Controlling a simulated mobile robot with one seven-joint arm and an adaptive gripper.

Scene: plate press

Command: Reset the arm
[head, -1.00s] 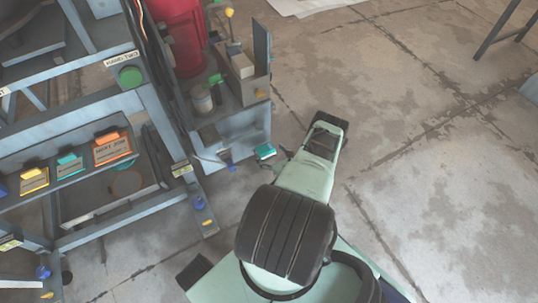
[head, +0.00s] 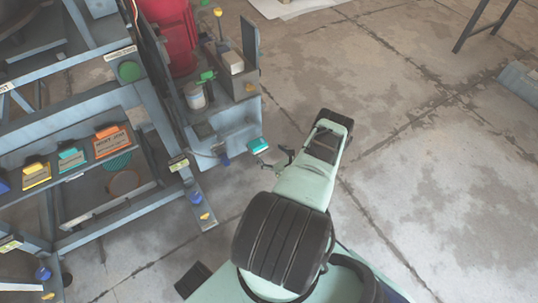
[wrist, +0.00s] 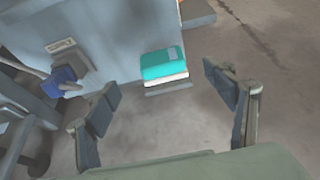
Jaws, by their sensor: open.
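My gripper (head: 276,157) is open and empty, with its two dark fingers spread apart in the wrist view (wrist: 161,82). In the head view it is small and partly hidden by my arm, close to the right of a teal block (head: 258,145). In the wrist view the teal block (wrist: 163,64) shows beyond and between the fingertips, on a pale base at the side of the grey-blue stand. No contact between fingers and block shows.
The grey-blue stand (head: 232,140) carries a can (head: 195,96), a yellow-topped stick and other small items. A rack at left has yellow, teal and orange tags (head: 112,141).

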